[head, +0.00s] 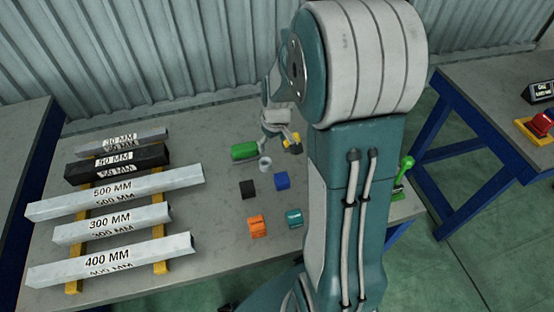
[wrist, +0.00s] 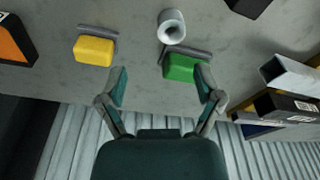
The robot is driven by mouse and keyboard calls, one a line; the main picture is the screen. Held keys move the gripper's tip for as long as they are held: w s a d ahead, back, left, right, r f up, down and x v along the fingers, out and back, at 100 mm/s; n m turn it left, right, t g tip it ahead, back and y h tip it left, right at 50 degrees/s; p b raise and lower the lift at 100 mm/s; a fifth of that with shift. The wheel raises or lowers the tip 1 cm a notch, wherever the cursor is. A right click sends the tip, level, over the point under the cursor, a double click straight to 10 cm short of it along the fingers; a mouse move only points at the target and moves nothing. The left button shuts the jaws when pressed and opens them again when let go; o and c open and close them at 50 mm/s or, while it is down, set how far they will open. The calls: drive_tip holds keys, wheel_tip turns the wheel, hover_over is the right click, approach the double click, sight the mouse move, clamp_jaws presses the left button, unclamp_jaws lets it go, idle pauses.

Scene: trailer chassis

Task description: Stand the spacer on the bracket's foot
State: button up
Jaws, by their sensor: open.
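The spacer (head: 265,163) is a short light-grey hollow cylinder on the bench, seeming upright with its open end up. The wrist view shows it (wrist: 172,27) beside the thin grey strip of a green-bodied piece (wrist: 184,67). This green piece (head: 244,151) is at the spacer's left in the head view. A yellow piece (wrist: 94,50) has a similar grey strip. I cannot tell which of the two is the bracket. My gripper (wrist: 162,80) is open and empty, its fingers apart above the bench near the green piece; the head view shows it partly (head: 280,138).
Black (head: 247,188), blue (head: 282,180), orange (head: 257,226) and teal (head: 294,218) blocks lie nearer the bench's front. Labelled bars (head: 115,193) rest on yellow rails at left. A corrugated wall (head: 180,50) stands behind. My arm hides part of the bench's right side.

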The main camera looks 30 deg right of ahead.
sight(268, 160)
drive_tip(key=f, duration=0.1)
drive_tip(key=a+f, duration=0.2)
drive_tip(key=f, duration=0.1)
drive_tip(key=shift+w+a, duration=0.25)
drive_tip(key=shift+w, duration=0.05)
drive_tip(key=f, duration=0.1)
drive_tip(key=d+f, duration=0.1)
drive_tip(key=f, duration=0.1)
drive_tip(key=w+f, duration=0.1)
drive_tip(key=shift+d+f, duration=0.35)
drive_tip(key=shift+f, duration=0.05)
drive_tip(key=shift+a+f, duration=0.15)
drive_tip(key=shift+f, duration=0.15)
drive_tip(key=shift+a+f, duration=0.1)
drive_tip(key=shift+a, duration=0.5)
drive_tip(key=shift+d, duration=0.15)
drive_tip(key=c, duration=0.9)
drive_tip(key=shift+d, duration=0.2)
clamp_jaws()
drive_tip(key=shift+d, duration=0.1)
